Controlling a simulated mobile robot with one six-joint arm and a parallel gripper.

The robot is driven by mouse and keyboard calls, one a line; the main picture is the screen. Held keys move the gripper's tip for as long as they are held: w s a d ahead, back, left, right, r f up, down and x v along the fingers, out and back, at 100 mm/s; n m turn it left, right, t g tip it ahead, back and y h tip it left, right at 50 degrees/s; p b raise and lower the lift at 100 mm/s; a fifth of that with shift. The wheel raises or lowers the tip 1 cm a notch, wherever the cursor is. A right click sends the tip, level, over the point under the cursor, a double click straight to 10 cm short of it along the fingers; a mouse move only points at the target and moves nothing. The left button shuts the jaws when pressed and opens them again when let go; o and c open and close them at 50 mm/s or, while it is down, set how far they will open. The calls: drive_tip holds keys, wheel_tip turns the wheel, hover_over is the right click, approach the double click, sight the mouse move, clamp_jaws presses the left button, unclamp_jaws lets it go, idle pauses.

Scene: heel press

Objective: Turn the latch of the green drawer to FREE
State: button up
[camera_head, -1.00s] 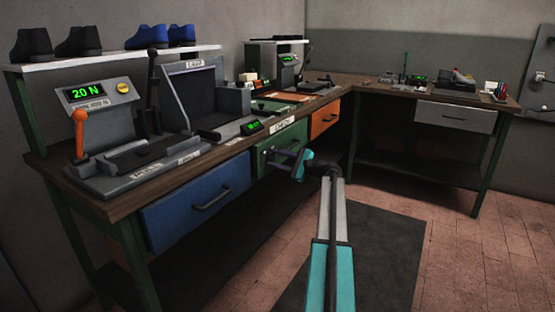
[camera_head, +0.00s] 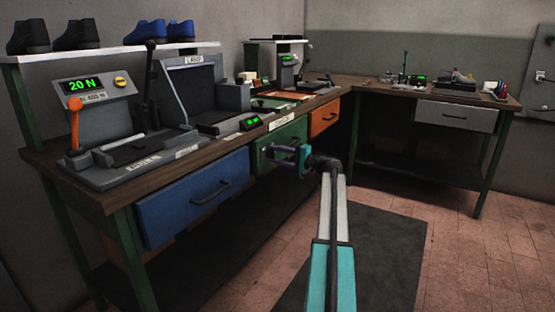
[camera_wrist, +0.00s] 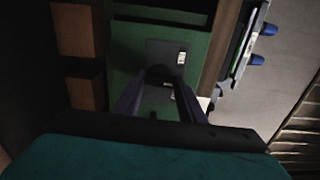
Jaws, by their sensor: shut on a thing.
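The green drawer (camera_head: 291,136) is in the middle of the long bench in the head view, between a blue and an orange drawer. In the wrist view, its green front (camera_wrist: 128,60) carries a dark grey latch plate (camera_wrist: 165,50) with small white marks, too small to read. A dark latch knob (camera_wrist: 160,73) sits at the plate, between my fingertips. My gripper (camera_head: 271,152) is at the drawer front, its fingers shut on the knob; it also shows in the wrist view (camera_wrist: 161,82). The fingers partly hide the knob, so its setting cannot be told.
The blue drawer (camera_head: 195,193) with its handle is to the left, the orange drawer (camera_head: 325,116) to the right. A press with a 20 N display (camera_head: 82,85) stands on the bench. A second bench with a grey drawer (camera_head: 456,116) is at the back right. The floor is clear.

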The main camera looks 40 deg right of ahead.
drive_tip(key=n+b, duration=0.2)
drive_tip(key=n, duration=0.1)
drive_tip(key=n+b, duration=0.2)
drive_tip(key=n, duration=0.1)
drive_tip(key=n+b, duration=0.2)
drive_tip(key=n, duration=0.1)
drive_tip(key=shift+a+f, duration=0.15)
drive_tip(key=shift+a, duration=0.1)
drive_tip(key=shift+n+b, duration=0.3)
drive_tip(key=o, duration=1)
drive_tip(key=shift+o, duration=0.2)
drive_tip(key=shift+d, duration=0.1)
drive_tip(key=shift+s, duration=0.15)
